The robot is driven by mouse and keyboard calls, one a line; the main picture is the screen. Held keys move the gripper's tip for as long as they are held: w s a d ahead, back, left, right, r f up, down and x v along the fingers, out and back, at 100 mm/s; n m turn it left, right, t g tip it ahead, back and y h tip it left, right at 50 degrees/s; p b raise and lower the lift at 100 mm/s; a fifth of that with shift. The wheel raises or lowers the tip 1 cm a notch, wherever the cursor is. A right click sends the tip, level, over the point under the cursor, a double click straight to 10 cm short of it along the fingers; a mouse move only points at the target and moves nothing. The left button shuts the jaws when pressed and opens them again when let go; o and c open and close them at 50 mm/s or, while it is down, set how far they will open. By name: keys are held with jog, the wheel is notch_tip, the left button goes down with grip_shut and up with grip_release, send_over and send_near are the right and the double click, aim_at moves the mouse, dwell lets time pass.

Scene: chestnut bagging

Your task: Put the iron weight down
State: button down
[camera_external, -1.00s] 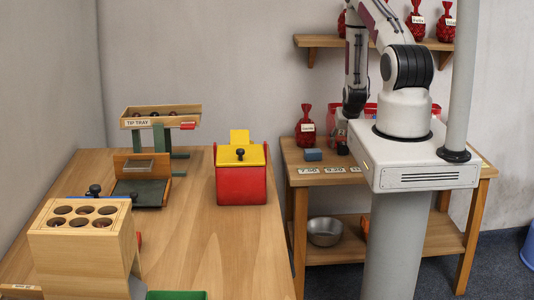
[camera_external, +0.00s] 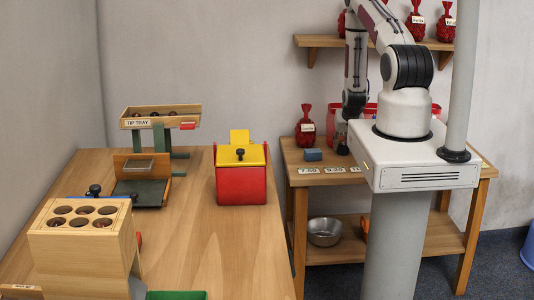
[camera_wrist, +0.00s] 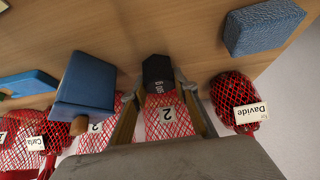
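The iron weight (camera_wrist: 158,72), small, black and marked with pale lettering, is between my fingertips in the wrist view. My gripper (camera_wrist: 160,82) is shut on it, with one finger against each side. In the external view my gripper (camera_external: 343,132) points down over the side table (camera_external: 318,181), and the dark weight (camera_external: 342,149) shows small at its tip, low by the tabletop. I cannot tell whether its underside touches the wood.
A blue block (camera_wrist: 262,26) and a red net bag labelled Davide (camera_wrist: 236,101) are close by. A blue box (camera_wrist: 84,84) and several red net bags are on the other side. Price cards (camera_external: 308,170) line the table's front edge.

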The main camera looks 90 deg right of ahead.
aim_at(343, 143)
jog(key=shift+d+r, duration=0.1)
jog(key=shift+r, duration=0.05)
jog(key=shift+r, duration=4.9)
jog(key=shift+w, duration=0.1)
